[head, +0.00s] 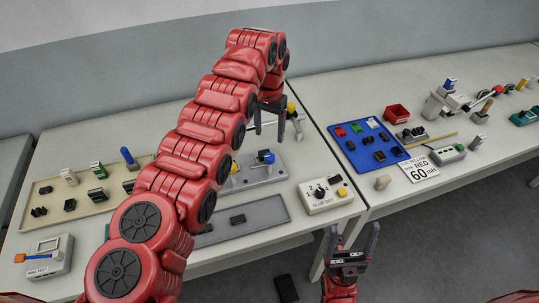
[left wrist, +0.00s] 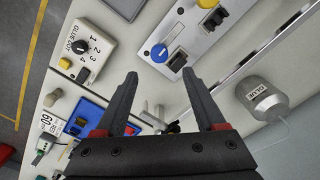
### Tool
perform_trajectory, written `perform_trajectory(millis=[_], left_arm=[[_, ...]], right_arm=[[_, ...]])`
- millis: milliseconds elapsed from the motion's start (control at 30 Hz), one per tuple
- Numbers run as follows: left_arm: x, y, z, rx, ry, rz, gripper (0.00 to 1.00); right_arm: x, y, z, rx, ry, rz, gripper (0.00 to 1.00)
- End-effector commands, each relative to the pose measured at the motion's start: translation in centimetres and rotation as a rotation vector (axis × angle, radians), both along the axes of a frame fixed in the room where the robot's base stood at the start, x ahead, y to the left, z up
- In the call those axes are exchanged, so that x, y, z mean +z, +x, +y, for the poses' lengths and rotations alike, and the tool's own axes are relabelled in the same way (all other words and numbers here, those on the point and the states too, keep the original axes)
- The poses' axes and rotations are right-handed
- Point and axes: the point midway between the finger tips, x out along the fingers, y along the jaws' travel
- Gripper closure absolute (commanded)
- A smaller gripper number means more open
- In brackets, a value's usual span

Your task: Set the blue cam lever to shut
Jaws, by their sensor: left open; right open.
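The blue cam lever (head: 267,157) sits on a light grey fixture plate (head: 282,174) in the middle of the left table. In the left wrist view its round blue top (left wrist: 159,53) shows at upper centre, beside a black connector block (left wrist: 177,62). I cannot tell its exact lever angle. My left gripper (head: 269,130) is open and empty above the table, just behind the lever in the head view. Its fingers show in the left wrist view (left wrist: 159,76), with the lever beyond them. My right gripper (head: 353,232) is open and empty in front of the tables.
A yellow cam (left wrist: 208,3) is on the same plate, partly cut off. A glue pot box (head: 325,195) with a dial stands to the right, and a grey tray (head: 268,211) in front. A beige connector tray (head: 95,207) is left. My left arm hides part of the table.

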Motion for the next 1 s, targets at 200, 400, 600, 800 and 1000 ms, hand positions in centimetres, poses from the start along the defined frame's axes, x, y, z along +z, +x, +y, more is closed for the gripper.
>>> perform_trajectory(millis=[200, 400, 600, 800, 1000], left_arm=[[-3.8, -0.2, -0.1, 0.000, -0.004, 0.006, 0.28], [-7.4, -0.1, -0.2, -0.001, -0.003, 0.003, 0.28], [-9.1, -0.1, 0.0, 0.000, -0.002, 0.002, 0.28], [-9.3, -0.1, -0.1, 0.000, -0.003, -0.001, 0.28], [-9.3, -0.1, -0.1, 0.000, -0.003, -0.001, 0.50]], right_arm=[[1.7, 0.0, 0.0, 0.000, 0.000, 0.000, 0.19], [2.7, 0.0, 0.0, 0.000, 0.000, 0.000, 0.19], [2.9, 0.0, 0.0, 0.000, 0.000, 0.000, 0.19], [2.9, 0.0, 0.0, 0.000, 0.000, 0.000, 0.19], [2.9, 0.0, 0.0, 0.000, 0.000, 0.000, 0.19]])
